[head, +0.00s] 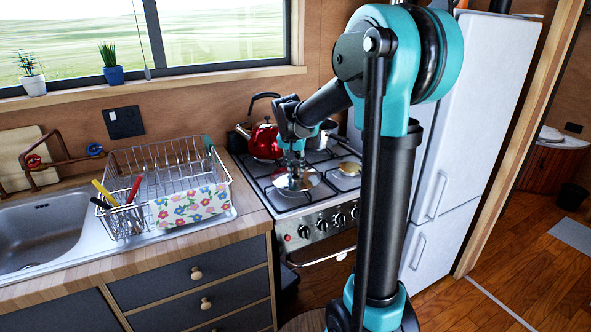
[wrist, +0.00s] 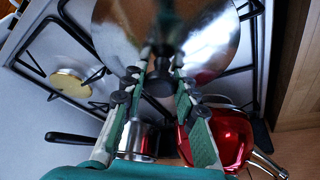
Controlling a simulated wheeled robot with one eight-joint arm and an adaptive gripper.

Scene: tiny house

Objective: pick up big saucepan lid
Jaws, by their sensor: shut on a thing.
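The big saucepan lid (head: 299,183) is a shiny round metal disc over the front left of the stove. It also fills the top of the wrist view (wrist: 213,30). My gripper (head: 292,165) points down at the lid from above. In the wrist view, my gripper's fingers (wrist: 160,82) are closed around the lid's dark knob. Part of the lid is hidden by the fingers. I cannot tell how far the lid is above the hob.
A red kettle (head: 262,142) and a small metal saucepan (wrist: 138,138) stand close by on the stove (head: 262,183). A dish rack (head: 165,166) is left of the stove. A white fridge (head: 480,110) is on the right.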

